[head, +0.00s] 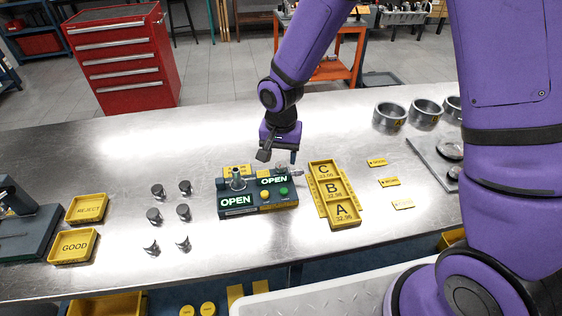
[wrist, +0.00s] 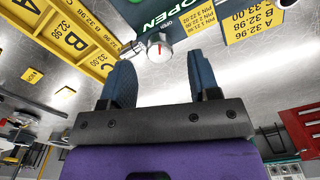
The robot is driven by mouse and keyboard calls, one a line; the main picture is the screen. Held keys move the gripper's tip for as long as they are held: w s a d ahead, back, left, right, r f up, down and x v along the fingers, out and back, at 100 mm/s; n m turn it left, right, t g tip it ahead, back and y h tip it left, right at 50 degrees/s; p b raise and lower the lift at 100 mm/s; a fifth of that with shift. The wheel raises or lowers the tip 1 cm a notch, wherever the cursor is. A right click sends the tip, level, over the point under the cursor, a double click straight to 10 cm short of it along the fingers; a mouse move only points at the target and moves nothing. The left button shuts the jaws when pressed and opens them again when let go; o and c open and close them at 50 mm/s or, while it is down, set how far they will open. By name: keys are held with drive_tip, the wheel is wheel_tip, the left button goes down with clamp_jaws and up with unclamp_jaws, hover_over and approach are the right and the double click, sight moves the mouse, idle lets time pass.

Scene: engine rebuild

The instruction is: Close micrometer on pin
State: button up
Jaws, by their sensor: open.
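The dark green gauge station (head: 255,205) stands mid-bench, with two lit OPEN signs. A grey cone-shaped part (head: 237,181) stands on its left side, and silver metalwork that looks like the micrometer (head: 284,177) is at its right rear. In the wrist view a round silver knob with a red mark (wrist: 160,50) projects from the station. My gripper (head: 278,156) is open and empty, just behind and above the station. In the wrist view its two blue fingers (wrist: 163,78) are spread, with the knob beyond the gap. I cannot make out a pin in the micrometer.
A yellow A/B/C tray (head: 333,195) is close right of the station. Several grey cylinders (head: 157,190) stand to the left, near the REJECT tray (head: 88,208) and GOOD tray (head: 74,246). Metal rings (head: 390,118) stand at the back right. The bench front is clear.

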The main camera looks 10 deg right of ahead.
sight(281, 167)
drive_tip(key=shift+f, duration=1.45)
drive_tip(key=c, duration=0.9)
